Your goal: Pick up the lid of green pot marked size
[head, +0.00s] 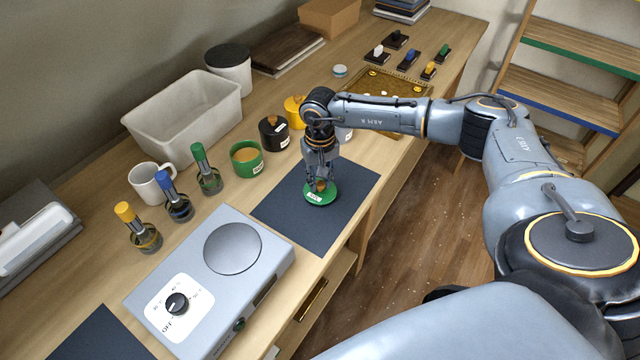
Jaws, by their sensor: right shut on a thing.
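The green lid (321,194) is at the dark mat (287,215), with a small white label on its front edge and a tan knob on top. My right gripper (320,183) points down over the lid and is shut on its knob. I cannot tell whether the lid touches the mat or is a little above it. The green pot (246,160) stands open to the left of the mat, with a white label on its side. My left gripper is not in view.
A grey hotplate (210,280) with a knob stands front left of the mat. A black pot (273,135) and a yellow pot (295,112) stand behind the green one. Bottles with green (206,169), blue and yellow tops, a white mug (150,184) and a white bin (182,115) stand left.

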